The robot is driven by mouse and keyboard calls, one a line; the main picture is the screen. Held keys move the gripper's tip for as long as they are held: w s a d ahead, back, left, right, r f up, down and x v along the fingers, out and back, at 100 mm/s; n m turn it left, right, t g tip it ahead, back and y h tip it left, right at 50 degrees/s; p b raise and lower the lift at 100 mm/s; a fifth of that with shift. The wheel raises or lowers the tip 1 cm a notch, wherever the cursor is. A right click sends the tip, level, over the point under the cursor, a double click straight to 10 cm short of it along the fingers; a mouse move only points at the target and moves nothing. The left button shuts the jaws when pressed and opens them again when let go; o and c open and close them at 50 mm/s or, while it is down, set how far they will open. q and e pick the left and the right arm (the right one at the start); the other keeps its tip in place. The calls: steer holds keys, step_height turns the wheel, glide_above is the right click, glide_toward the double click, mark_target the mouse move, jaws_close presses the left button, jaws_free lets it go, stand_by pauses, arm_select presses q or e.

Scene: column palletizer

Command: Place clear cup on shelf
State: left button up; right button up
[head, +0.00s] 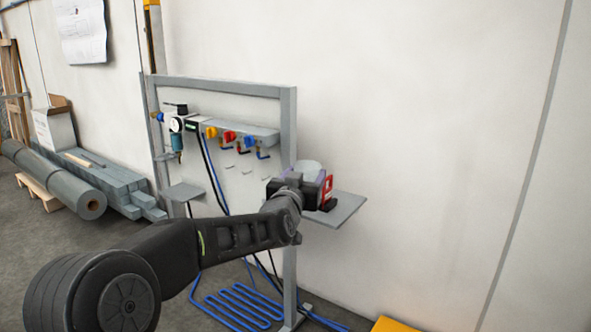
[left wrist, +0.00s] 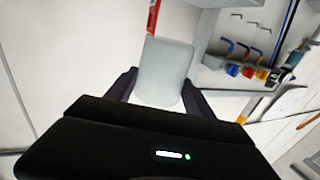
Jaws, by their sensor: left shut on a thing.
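The clear cup (left wrist: 166,70) looks pale and translucent in the left wrist view, between the two dark fingers of my left gripper (left wrist: 160,92), which is shut on it. In the head view my left gripper (head: 303,188) is at the grey shelf (head: 347,207) on the right side of the frame stand. The pale round top of the cup (head: 308,167) shows above the gripper there. The gripper hides the lower part of the cup, so I cannot tell whether it touches the shelf. My right gripper is not in view.
A red object (head: 328,186) stands at the shelf, close beside the gripper. The grey frame (head: 288,130) carries yellow, red and blue valves (head: 229,136) and hoses to the left. The shelf's right part is bare. Blue tubing (head: 240,303) lies below.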

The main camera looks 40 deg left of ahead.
arm_select(q)
steer(key=d+f+m+h, duration=0.1)
steer(key=d+f+h, duration=0.1)
steer(key=d+f, duration=0.1)
steer(key=d+f+m+h, duration=0.2)
steer(key=d+f, duration=0.1)
steer(key=d, duration=0.3)
steer(key=d+f+m+t+h, duration=0.1)
steer(key=d+f+h, duration=0.1)
steer(key=d+f, duration=0.2)
steer(key=shift+s+d, duration=0.4)
steer(key=shift+d, duration=0.3)
steer(key=s+d+f+m+h, duration=0.1)
steer(key=d+f, duration=0.1)
steer(key=d, duration=0.2)
steer(key=s+d+f+m+h, duration=0.1)
steer(key=s+d+f+h, duration=0.1)
steer(key=d+f, duration=0.1)
steer(key=s+d+f+m+h, duration=0.1)
steer(key=d+f+h, duration=0.1)
steer(key=d, duration=0.2)
steer(key=shift+s+d+f+g, duration=0.15)
steer(key=shift+s+d+g, duration=0.2)
steer(key=shift+g, duration=0.05)
